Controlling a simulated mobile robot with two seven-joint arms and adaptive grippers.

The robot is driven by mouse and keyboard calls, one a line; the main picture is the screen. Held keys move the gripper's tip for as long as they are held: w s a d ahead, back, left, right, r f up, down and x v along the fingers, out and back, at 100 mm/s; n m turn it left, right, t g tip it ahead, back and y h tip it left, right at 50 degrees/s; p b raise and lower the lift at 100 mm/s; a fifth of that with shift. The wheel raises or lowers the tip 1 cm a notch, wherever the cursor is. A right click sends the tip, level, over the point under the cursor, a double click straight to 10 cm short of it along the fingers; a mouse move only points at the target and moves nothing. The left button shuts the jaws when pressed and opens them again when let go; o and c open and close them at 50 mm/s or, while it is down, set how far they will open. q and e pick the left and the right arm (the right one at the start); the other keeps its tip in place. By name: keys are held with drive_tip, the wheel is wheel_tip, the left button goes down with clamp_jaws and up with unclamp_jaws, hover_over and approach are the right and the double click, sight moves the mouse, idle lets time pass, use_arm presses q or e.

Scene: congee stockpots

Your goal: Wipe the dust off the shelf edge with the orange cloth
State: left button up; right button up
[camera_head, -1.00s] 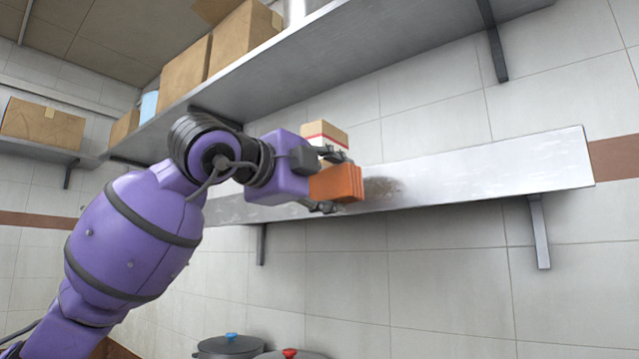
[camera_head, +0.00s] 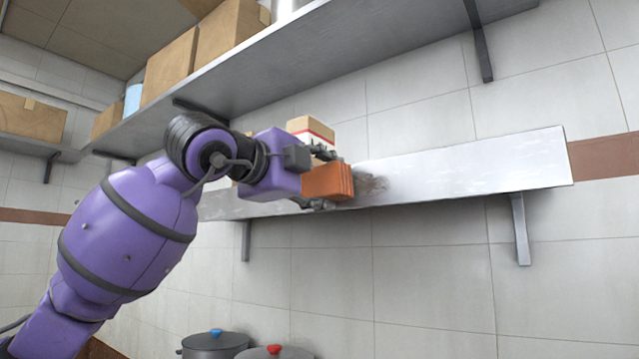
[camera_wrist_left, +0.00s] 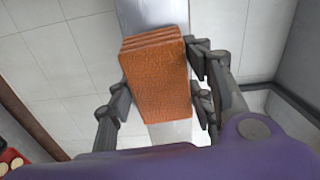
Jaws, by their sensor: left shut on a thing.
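The orange cloth (camera_head: 328,181) is a folded block held between the fingers of my left gripper (camera_head: 322,178). My left gripper is shut on it, and in the left wrist view the cloth (camera_wrist_left: 158,82) shows between both fingers. The shelf (camera_head: 470,175) is a long grey metal board with a bright front edge. A brown dust patch (camera_head: 373,185) lies on this edge just right of the cloth. The cloth is at the edge, but I cannot tell whether it touches. My right gripper is in neither view.
A cardboard box with a red stripe (camera_head: 312,130) stands on the shelf behind my gripper. An upper shelf (camera_head: 330,50) with cardboard boxes (camera_head: 170,68) runs above. The shelf edge to the right is clear.

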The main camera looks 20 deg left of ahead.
sight(335, 178)
use_arm(q)
drive_tip(key=shift+x, duration=0.9)
drive_tip(key=shift+s+d, duration=0.25)
drive_tip(key=shift+d, duration=0.35)
drive_tip(key=shift+s+d, duration=0.25)
drive_tip(key=shift+d, duration=0.35)
drive_tip(key=shift+s+d, duration=0.25)
drive_tip(key=shift+d, duration=0.35)
drive_tip(key=shift+s+d, duration=0.4)
drive_tip(key=shift+d, duration=0.75)
drive_tip(key=shift+s+d, duration=0.35)
drive_tip(key=shift+d, duration=0.8)
drive_tip(key=shift+s+d, duration=0.4)
drive_tip(key=shift+d, duration=0.75)
drive_tip(key=shift+w+a, duration=0.1)
drive_tip(key=shift+a, duration=0.1)
drive_tip(key=shift+w+a, duration=0.6)
drive_tip(key=shift+a, duration=1.1)
drive_tip(key=shift+w+a, duration=0.65)
drive_tip(key=shift+a, duration=1.1)
drive_tip(key=shift+w+a, duration=0.6)
drive_tip(key=shift+a, duration=1.1)
